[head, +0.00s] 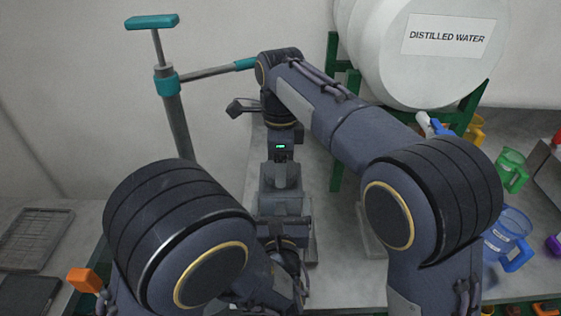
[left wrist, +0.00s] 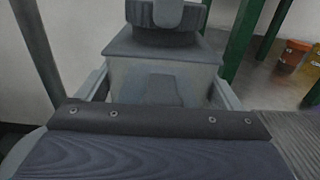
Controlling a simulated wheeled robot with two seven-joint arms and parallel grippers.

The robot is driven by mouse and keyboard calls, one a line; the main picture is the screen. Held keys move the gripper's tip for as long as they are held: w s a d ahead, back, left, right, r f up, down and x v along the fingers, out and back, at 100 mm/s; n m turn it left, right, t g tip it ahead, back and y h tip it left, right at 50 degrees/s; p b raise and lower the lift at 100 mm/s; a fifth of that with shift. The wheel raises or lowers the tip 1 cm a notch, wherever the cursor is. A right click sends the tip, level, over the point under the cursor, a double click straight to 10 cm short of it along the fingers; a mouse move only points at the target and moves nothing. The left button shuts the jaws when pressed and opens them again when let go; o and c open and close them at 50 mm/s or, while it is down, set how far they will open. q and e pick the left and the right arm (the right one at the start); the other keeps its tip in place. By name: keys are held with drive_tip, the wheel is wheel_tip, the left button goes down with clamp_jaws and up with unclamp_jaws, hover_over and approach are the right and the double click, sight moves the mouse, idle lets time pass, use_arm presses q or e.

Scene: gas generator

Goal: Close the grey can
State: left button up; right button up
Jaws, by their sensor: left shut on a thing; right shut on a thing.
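The grey can (left wrist: 130,75) fills the middle of the left wrist view, with a darker grey top (left wrist: 160,45). The fingers of my left gripper (left wrist: 160,88) stand on both sides of it, shut on it. In the head view, my left gripper (head: 284,228) is at the near side of the can (head: 281,204). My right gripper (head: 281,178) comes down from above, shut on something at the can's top. That held part is mostly hidden, and I cannot tell whether it is seated on the can.
A white distilled water tank (head: 420,70) rests on a green frame (head: 334,130) at the back right. A teal-handled pump (head: 172,100) stands left. Blue (head: 508,235) and green (head: 511,170) jugs are at the right. Metal trays (head: 38,238) lie at the left.

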drive_tip(key=m, duration=0.5)
drive_tip(key=shift+m, duration=0.4)
drive_tip(key=m, duration=0.6)
drive_tip(key=shift+f+m, duration=0.1)
drive_tip(key=shift+m, duration=1)
drive_tip(key=o, duration=1)
drive_tip(key=shift+c, duration=0.2)
